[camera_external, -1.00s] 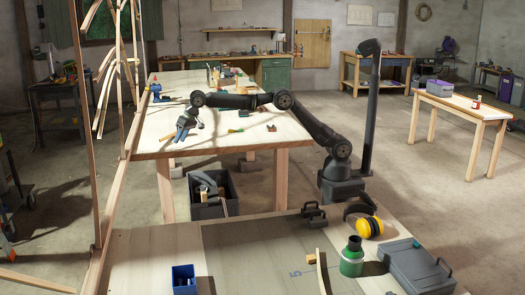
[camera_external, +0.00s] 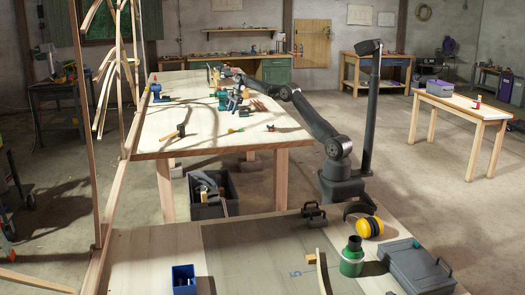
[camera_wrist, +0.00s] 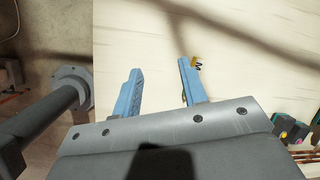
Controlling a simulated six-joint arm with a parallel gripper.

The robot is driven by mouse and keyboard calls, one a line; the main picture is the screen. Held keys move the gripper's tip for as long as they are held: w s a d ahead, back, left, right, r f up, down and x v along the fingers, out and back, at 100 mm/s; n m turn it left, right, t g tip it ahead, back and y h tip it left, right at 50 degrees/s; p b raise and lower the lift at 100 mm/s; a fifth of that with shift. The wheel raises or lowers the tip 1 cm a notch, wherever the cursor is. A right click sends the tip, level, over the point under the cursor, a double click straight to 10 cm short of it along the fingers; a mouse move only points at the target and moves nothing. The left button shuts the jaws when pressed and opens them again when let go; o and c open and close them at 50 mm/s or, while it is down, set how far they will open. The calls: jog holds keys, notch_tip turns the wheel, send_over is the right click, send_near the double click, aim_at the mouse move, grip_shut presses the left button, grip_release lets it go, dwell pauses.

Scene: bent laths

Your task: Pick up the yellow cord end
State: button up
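In the wrist view, a small yellow piece with a dark, coiled-looking bit (camera_wrist: 197,62) lies on the pale tabletop, just beyond the tip of the right finger. I cannot tell for sure that it is the cord end. My gripper (camera_wrist: 156,68) has two blue fingers spread apart with bare tabletop between them. In the external view, my gripper (camera_external: 233,101) is over the far middle of the bench, pointing down, and looks empty. A small yellow-green item (camera_external: 236,130) and a small brownish item (camera_external: 271,128) lie on the bench nearer the camera.
The wooden bench (camera_external: 200,148) has a hammer-like tool (camera_external: 173,135) at front left and a blue tool (camera_external: 157,93) at back left. Several coloured items lie beside my gripper, including green and pink ones (camera_wrist: 290,127) in the wrist view. The bench's middle front is largely clear.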

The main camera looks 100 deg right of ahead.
jog(key=s+d+f+m, duration=0.1)
jog(key=s+d+m, duration=0.25)
jog(key=s, duration=0.45)
jog(key=s+d+m, duration=0.3)
jog(key=s+d, duration=0.2)
jog(key=s, duration=0.3)
send_near(236, 131)
jog(key=shift+n, duration=0.25)
jog(key=s, duration=0.1)
jog(key=s+f, duration=0.1)
jog(key=s, duration=0.1)
jog(key=s+f, duration=0.1)
jog(key=shift+s+a, duration=0.2)
jog(key=shift+s, duration=0.2)
jog(key=shift+w+d+x, duration=0.15)
jog(key=shift+w+x, duration=0.05)
jog(key=shift+x, duration=1.25)
jog(key=shift+w+d+x, duration=0.1)
jog(key=shift+w+x, duration=0.1)
jog(key=shift+x, duration=1.25)
jog(key=shift+r, duration=0.2)
grip_shut()
